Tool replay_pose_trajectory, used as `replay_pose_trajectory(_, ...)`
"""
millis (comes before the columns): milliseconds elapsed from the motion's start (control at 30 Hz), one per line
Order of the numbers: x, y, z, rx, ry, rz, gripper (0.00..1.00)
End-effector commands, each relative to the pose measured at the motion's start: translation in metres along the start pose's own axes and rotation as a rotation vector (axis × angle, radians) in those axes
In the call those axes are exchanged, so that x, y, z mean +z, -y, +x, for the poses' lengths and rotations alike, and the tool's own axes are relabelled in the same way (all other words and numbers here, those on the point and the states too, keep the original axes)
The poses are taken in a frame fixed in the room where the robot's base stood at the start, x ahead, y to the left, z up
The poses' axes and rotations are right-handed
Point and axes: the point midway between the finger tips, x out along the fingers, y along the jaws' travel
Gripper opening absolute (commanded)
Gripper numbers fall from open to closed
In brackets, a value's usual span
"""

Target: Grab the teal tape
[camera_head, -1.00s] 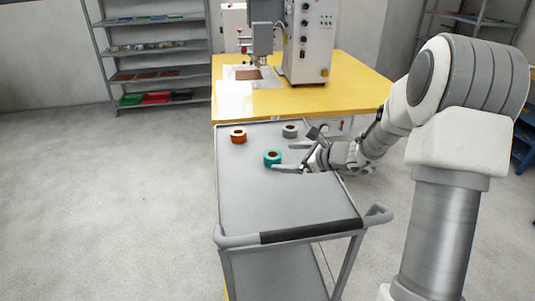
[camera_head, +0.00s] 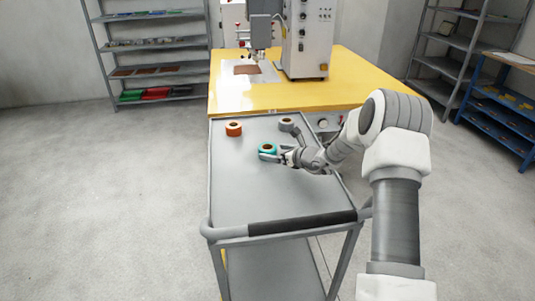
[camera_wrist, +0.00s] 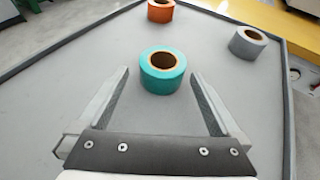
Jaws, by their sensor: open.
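The teal tape (camera_head: 267,149) is a roll lying flat on the grey cart top (camera_head: 250,190). It also shows in the wrist view (camera_wrist: 162,72), with its brown core facing up. My gripper (camera_head: 268,154) is open and low over the cart, around the near part of the roll. In the wrist view my gripper (camera_wrist: 160,78) has one finger on each side of the teal tape, with a gap on both sides. Nothing is held.
An orange tape roll (camera_head: 234,129) stands behind and left, and a grey tape roll (camera_head: 286,124) behind and right. A yellow table (camera_head: 340,90) with a white machine adjoins the cart's far end. The front of the cart top is clear.

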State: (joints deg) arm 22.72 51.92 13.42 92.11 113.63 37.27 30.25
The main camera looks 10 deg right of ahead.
Motion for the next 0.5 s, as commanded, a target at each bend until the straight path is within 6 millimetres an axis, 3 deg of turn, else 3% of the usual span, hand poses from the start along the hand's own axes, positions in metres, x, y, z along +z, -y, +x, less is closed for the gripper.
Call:
replay_pose_trajectory(233, 0.000, 0.001, 0.017, 0.001, 0.001, 0.000, 1.00)
replay_pose_trajectory(500, 0.000, 0.003, 0.051, 0.001, 0.000, -0.001, 1.00)
